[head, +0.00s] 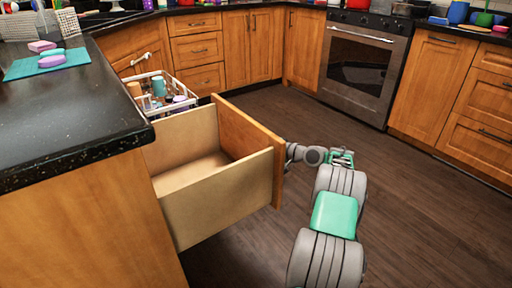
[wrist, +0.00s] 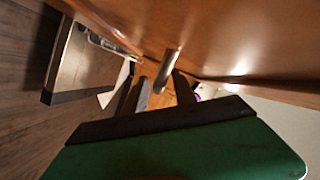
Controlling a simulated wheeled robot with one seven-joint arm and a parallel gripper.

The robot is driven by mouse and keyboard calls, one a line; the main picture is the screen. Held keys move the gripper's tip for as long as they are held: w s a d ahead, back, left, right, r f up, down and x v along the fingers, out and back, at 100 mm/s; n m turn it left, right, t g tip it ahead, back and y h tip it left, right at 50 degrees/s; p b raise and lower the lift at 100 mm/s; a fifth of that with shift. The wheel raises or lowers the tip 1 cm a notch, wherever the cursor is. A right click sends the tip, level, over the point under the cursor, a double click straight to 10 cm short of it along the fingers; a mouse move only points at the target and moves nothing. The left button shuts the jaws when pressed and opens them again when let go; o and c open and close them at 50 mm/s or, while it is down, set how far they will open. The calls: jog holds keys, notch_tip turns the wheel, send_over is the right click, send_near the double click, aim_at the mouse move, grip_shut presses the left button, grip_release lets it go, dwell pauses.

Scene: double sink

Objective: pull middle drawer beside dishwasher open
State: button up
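A deep, pale wooden drawer (head: 215,200) stands far out from the left counter in the head view. It looks empty, and its orange-brown front (head: 249,140) faces right. The dishwasher's rack (head: 180,104) is pulled out just behind the drawer. My gripper (wrist: 162,80) is at the outer face of the drawer front; in the head view its fingers are hidden behind that front. In the wrist view a metal bar handle (wrist: 168,68) lies between the two dark fingers, with visible gaps beside it. Contact with the handle cannot be told.
The black countertop (head: 75,110) has a corner close to the drawer. An oven (head: 365,65) and lower cabinets (head: 430,80) line the back and right. The brown wooden floor (head: 300,115) is clear around my arm.

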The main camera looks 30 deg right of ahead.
jog(key=p+v, duration=0.2)
jog(key=v, duration=0.5)
jog(key=shift+s+d+p, duration=0.2)
jog(key=shift+s+p, duration=0.15)
jog(key=shift+p, duration=0.05)
